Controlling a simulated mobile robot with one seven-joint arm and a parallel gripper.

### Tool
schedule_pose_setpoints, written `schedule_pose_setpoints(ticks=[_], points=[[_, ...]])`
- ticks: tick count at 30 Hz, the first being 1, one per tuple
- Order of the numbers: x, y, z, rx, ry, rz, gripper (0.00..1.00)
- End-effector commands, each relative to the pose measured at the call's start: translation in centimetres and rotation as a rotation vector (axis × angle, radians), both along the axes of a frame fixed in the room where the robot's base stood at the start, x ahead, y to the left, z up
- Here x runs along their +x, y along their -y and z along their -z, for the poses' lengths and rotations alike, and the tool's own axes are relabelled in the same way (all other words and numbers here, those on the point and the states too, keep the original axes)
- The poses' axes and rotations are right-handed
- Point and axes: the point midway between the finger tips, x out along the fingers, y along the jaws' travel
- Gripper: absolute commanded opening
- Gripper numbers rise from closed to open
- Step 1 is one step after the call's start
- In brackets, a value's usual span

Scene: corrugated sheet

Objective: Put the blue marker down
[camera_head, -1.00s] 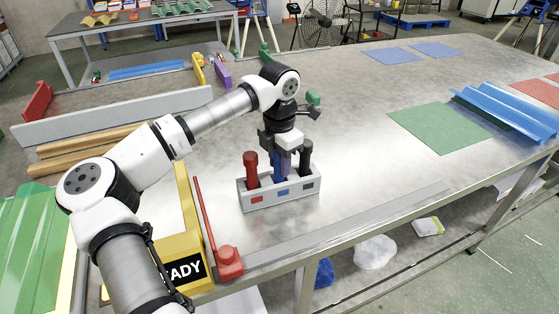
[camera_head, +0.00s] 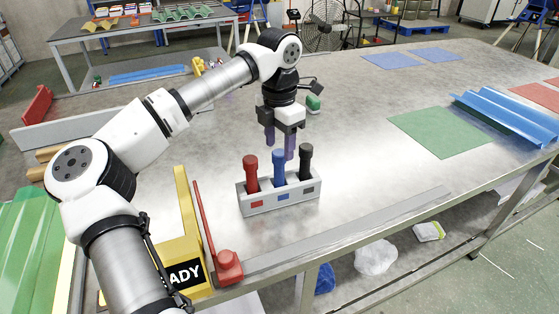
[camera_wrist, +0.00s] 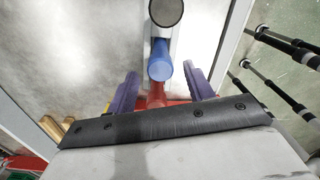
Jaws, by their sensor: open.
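The blue marker (camera_head: 279,166) stands upright in the middle slot of the grey holder (camera_head: 250,205), above the blue label. It also shows between my fingers in the wrist view (camera_wrist: 160,62). A red marker (camera_head: 251,172) stands in the left slot and a black marker (camera_head: 306,160) in the right slot. My gripper (camera_head: 279,148) is open above and behind the holder, its purple fingers apart. The fingers show on either side of the blue marker in the wrist view (camera_wrist: 160,90), and nothing is clamped between them.
A yellow stand with a "READY" style sign (camera_head: 185,270) and a red clamp-like tool (camera_head: 228,262) are left of the holder. A green mat (camera_head: 440,130) and blue corrugated sheets (camera_head: 505,115) lie at right. The tabletop between is clear.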

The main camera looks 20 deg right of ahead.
Motion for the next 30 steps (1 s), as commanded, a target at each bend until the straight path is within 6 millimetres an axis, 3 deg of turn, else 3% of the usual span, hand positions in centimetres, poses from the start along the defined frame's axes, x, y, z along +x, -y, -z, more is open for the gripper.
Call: schedule_pose_setpoints(ticks=[4,10,30], points=[[0.0,0.0,-2.8,0.001,0.002,0.0,0.52],[0.0,0.0,-4.9,0.001,0.0,0.0,0.52],[0.0,0.0,-5.1,0.001,0.0,0.001,0.52]])
